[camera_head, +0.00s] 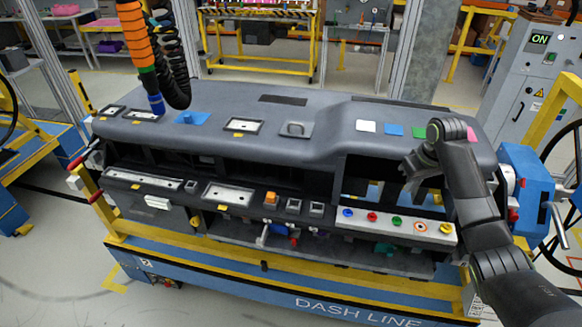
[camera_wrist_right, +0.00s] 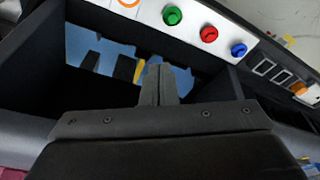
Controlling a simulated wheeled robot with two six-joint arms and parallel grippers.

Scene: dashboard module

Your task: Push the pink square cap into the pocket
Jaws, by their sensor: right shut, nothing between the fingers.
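A pink square (camera_head: 472,133) lies on the right end of the dashboard top in the head view, partly behind my right arm; I cannot tell how deep it sits. At the front ledge are dark square pockets (camera_head: 294,205) (camera_head: 316,209) beside an orange square cap (camera_head: 271,197). The pockets also show at the right of the right wrist view (camera_wrist_right: 282,77). My right gripper (camera_head: 408,189) points down at the dashboard's right opening, left of and below the pink square. Its fingers (camera_wrist_right: 158,72) are shut and empty. My left gripper is not in view.
White, blue and green squares (camera_head: 393,130) lie in a row on the dashboard top. A button panel (camera_head: 396,222) with several coloured buttons runs below the opening. An orange and black hose (camera_head: 140,45) hangs over the left end. The dashboard top's middle has free room.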

